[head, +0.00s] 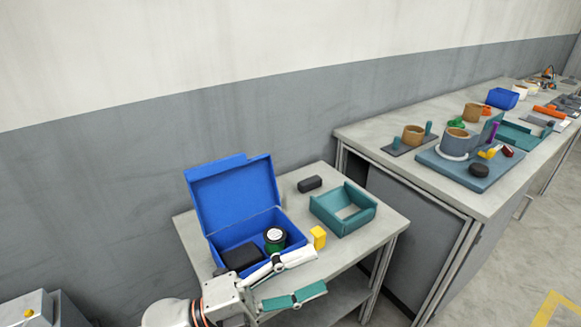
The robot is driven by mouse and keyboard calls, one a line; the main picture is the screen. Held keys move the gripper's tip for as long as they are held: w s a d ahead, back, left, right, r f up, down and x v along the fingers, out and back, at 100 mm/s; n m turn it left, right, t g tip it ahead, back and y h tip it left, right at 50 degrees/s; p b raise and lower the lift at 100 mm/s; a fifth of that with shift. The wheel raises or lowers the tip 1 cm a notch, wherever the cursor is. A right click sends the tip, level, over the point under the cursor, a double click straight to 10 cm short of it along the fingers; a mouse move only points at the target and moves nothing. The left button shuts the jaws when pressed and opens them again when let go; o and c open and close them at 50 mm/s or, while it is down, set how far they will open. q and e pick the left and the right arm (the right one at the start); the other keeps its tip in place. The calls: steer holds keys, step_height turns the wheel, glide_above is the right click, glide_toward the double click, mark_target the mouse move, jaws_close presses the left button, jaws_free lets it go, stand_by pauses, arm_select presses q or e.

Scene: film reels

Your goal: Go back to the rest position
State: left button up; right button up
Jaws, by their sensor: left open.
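My left gripper (319,271) is at the front edge of the small grey table, in the lower middle of the head view. Its arm comes in from the lower left. Its two fingers are spread apart with nothing between them. It is in front of an open blue box (232,196) and hides part of the box's front. A black block (241,257) and a dark green canister with a white top (275,239) are inside the box. My right gripper is not in view.
The small table (385,224) also bears a yellow block (318,237), a black case (310,183) and a teal tray (343,208). A long workbench (480,206) with several parts stands to the right. A grey wall is behind. Open floor (525,255) lies at far right.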

arm_select(q)
steer(key=w+a+f+n+t+y, duration=0.5)
steer(key=n+t, duration=0.3)
steer(key=n, duration=0.3)
steer(key=a+f+n+y, duration=0.3)
steer(key=a+f+n, duration=0.1)
steer(key=f, duration=0.2)
steer(key=s+a+f+n+y, duration=0.1)
steer(key=a+f+n+y, duration=0.2)
steer(key=f, duration=0.3)
steer(key=a+f+n+y, duration=0.3)
steer(key=a+f+n, duration=0.2)
steer(key=f, duration=0.1)
steer(key=shift+s+a+f+y, duration=0.2)
steer(key=shift+s+a+y, duration=0.1)
steer(key=shift+s+a, duration=0.05)
steer(key=s+a+f+n+g+y, duration=0.2)
steer(key=s+a+f+n+g, duration=0.1)
steer(key=s+f, duration=0.6)
step_height(320, 180, down, 3)
steer(key=shift+s+a+r+n+y, duration=0.1)
steer(key=shift+s+a+n+y, duration=0.15)
steer(key=shift+a+n, duration=0.8)
steer(key=shift+a, duration=0.1)
steer(key=shift+r, duration=0.1)
